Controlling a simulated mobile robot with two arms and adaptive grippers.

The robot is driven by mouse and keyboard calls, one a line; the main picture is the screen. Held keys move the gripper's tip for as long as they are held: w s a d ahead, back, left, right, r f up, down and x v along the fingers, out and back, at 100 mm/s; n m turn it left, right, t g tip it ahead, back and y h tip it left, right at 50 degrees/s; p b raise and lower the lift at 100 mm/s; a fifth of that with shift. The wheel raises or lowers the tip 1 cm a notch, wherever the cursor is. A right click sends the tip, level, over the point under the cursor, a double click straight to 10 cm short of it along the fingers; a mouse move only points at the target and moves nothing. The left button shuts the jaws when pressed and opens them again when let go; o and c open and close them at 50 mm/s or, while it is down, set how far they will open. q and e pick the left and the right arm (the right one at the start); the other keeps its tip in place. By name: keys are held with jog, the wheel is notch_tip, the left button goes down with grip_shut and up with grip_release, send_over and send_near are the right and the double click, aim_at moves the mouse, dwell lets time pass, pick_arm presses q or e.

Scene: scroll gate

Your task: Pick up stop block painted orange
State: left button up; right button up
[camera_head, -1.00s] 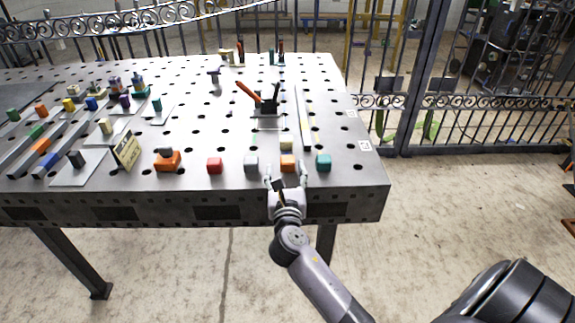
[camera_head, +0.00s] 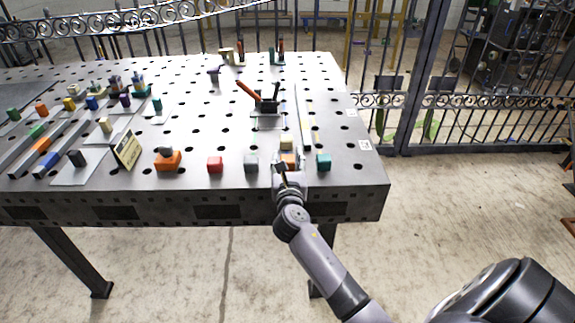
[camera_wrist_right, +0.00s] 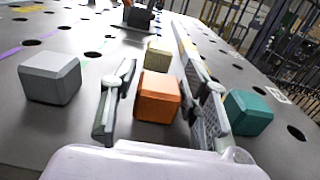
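The orange stop block (camera_wrist_right: 158,97) sits on the perforated table, between the two fingers of my right gripper (camera_wrist_right: 158,100) in the right wrist view. The fingers are open, with a small gap on each side of the block. In the head view, my right gripper (camera_head: 288,167) is at the table's front edge and partly covers the orange block (camera_head: 287,161). My left gripper is not in view.
A grey block (camera_wrist_right: 50,78) stands left of the gripper and a teal block (camera_wrist_right: 247,111) stands close on its right. A beige block (camera_wrist_right: 158,56) is just behind. A red block (camera_head: 215,165) and an orange block with a dark knob (camera_head: 168,161) lie further left.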

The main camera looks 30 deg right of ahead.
grip_shut()
dwell(0.3)
jog(key=shift+r, duration=0.1)
